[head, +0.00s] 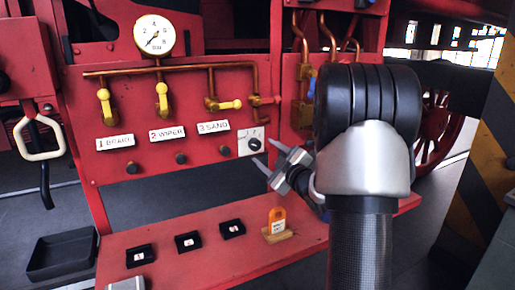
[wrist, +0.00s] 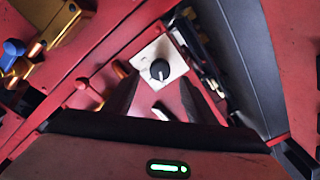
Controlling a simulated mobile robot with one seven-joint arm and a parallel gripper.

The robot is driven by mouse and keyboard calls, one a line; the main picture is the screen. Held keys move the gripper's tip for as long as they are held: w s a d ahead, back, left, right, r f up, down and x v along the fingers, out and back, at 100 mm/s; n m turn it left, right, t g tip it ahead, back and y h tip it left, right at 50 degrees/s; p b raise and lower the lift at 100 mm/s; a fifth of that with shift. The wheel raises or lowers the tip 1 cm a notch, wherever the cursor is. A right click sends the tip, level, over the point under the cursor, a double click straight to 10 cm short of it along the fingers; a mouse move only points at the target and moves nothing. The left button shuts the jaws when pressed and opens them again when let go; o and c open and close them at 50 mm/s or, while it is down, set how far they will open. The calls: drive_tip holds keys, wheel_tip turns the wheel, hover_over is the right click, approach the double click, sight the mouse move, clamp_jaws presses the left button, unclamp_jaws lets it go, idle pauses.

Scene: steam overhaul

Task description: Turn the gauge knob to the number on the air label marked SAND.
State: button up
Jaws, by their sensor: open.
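The gauge knob (head: 255,143) is a small black knob on a white square dial plate (head: 245,148), low on the right of the red panel. In the wrist view the knob (wrist: 160,69) shows a pale pointer mark; the dial numbers are too small to read. The SAND label (head: 214,127) is white and reads "3 SAND". My gripper (head: 267,153) is open and empty, just in front of the knob and to its right. In the wrist view my gripper's dark fingers (wrist: 160,88) frame the plate, with the knob between and beyond them, apparently untouched.
Labels "1 BRAKE" (head: 115,142) and "2 WIPER" (head: 167,133) sit left of SAND, below yellow-handled valves and a round gauge (head: 155,36). The red shelf (head: 215,262) below holds three black boxes and an orange tag (head: 277,221) on a wooden stand. A dark tray (head: 60,254) stands left.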

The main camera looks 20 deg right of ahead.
sight(257, 146)
drive_tip(key=w, duration=0.6)
drive_tip(key=shift+w+a, duration=0.1)
drive_tip(key=shift+a, duration=0.15)
drive_tip(key=shift+c, duration=0.4)
drive_tip(key=c, duration=1)
drive_tip(key=shift+o, duration=0.2)
